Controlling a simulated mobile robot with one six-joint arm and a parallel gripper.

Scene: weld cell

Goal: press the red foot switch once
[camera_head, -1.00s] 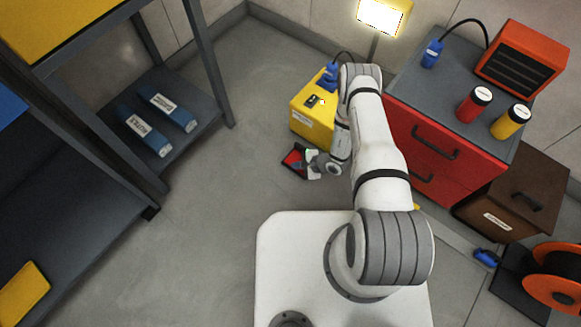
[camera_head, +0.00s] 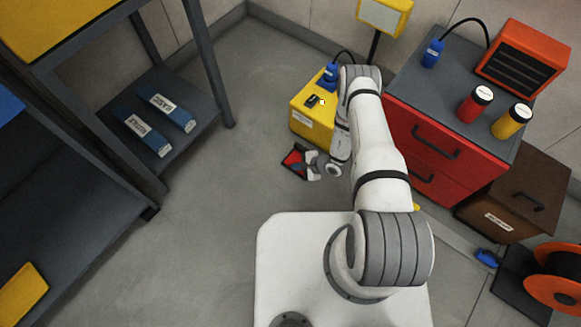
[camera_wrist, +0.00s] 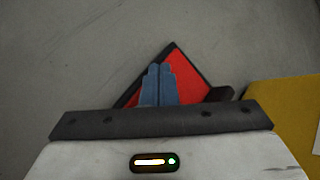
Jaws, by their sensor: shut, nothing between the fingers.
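The red foot switch (camera_head: 292,160) sits on the floor in front of a yellow box, with a dark frame around its red pad. In the wrist view its red pad (camera_wrist: 191,78) shows behind the fingers. My gripper (camera_head: 309,165) is low over the right part of the switch in the head view. In the wrist view my gripper (camera_wrist: 158,72) has its two blue-grey fingers together, empty, in front of the red pad. Whether the fingertips touch the pad I cannot tell. They hide part of it.
The yellow box (camera_head: 312,125) stands right behind the switch, close to my arm. The lamp (camera_head: 384,16) at the back is unlit. A red drawer cabinet (camera_head: 432,153) stands to the right. A dark shelf rack (camera_head: 190,95) is on the left, with free floor between.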

